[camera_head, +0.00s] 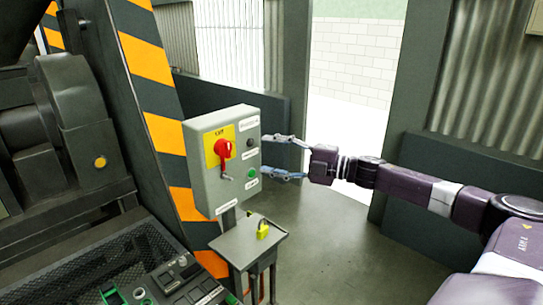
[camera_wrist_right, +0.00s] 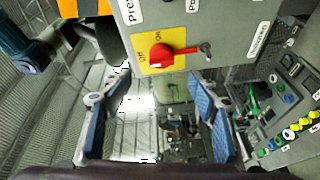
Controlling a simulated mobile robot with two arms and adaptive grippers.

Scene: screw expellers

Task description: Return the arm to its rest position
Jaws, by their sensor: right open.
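My right arm (camera_head: 395,177) reaches in from the right edge of the head view. Its gripper (camera_head: 270,156) is open, with its two fingers apart beside the right side of a grey control box (camera_head: 205,185). Whether the fingertips touch the box cannot be told. In the right wrist view, the open gripper (camera_wrist_right: 155,95) shows blue pads with no object between them. The box (camera_wrist_right: 215,25) lies just beyond the fingers there. Its red rotary switch (camera_head: 222,148) on a yellow plate also shows in the wrist view (camera_wrist_right: 170,54). My left gripper is not in view.
A button console (camera_head: 180,280) is at lower left. Open floor (camera_head: 320,240) lies below my right arm.

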